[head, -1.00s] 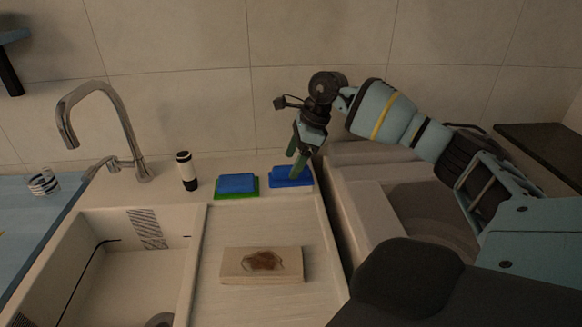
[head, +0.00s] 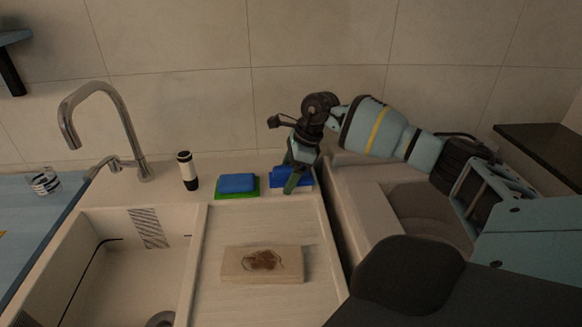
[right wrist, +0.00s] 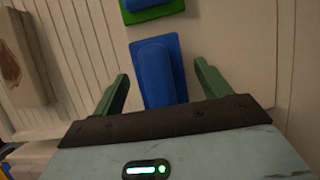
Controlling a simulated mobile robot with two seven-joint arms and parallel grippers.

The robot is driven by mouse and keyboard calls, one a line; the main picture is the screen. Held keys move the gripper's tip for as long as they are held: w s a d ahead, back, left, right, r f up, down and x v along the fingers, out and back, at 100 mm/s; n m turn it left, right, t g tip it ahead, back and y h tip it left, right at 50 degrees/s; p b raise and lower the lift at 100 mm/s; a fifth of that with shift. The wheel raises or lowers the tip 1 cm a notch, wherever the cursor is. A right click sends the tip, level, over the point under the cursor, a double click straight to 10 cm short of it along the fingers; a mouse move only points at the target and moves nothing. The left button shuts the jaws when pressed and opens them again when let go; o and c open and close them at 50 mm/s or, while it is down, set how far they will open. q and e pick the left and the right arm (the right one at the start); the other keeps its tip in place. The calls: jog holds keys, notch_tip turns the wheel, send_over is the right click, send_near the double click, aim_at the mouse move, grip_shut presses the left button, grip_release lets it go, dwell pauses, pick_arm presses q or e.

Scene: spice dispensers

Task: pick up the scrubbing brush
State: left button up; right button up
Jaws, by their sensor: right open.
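The blue scrubbing brush (head: 277,178), a raised blue block on a flat blue base, lies on the counter behind the draining board. My right gripper (head: 290,175) is open over it and partly hides it in the head view. In the right wrist view the brush (right wrist: 158,72) lies between the two green fingers, one on each side, and its near end is hidden by the gripper body. Whether the fingers touch it cannot be told. My left gripper is not in view.
A similar blue block on a green base (head: 237,185) lies just left of the brush. A black-and-white bottle (head: 187,171) and a faucet (head: 120,128) stand further left. A stained wooden board (head: 262,264) lies on the draining board. The tiled wall is close behind.

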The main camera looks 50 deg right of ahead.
aim_at(285, 169)
jog(key=shift+f, duration=0.1)
dwell(0.3)
jog(key=c, duration=1.1)
jog(key=shift+r, duration=0.55)
jog(key=r, duration=0.3)
jog(key=shift+s+a, duration=0.25)
jog(key=shift+a, duration=0.1)
jog(key=s+a+r+b, duration=0.1)
jog(key=s+a, duration=0.8)
jog(key=a, duration=0.2)
jog(key=shift+s+a+r+b, duration=0.2)
jog(key=shift+s+a+b, duration=0.05)
jog(key=shift+a+b, duration=0.15)
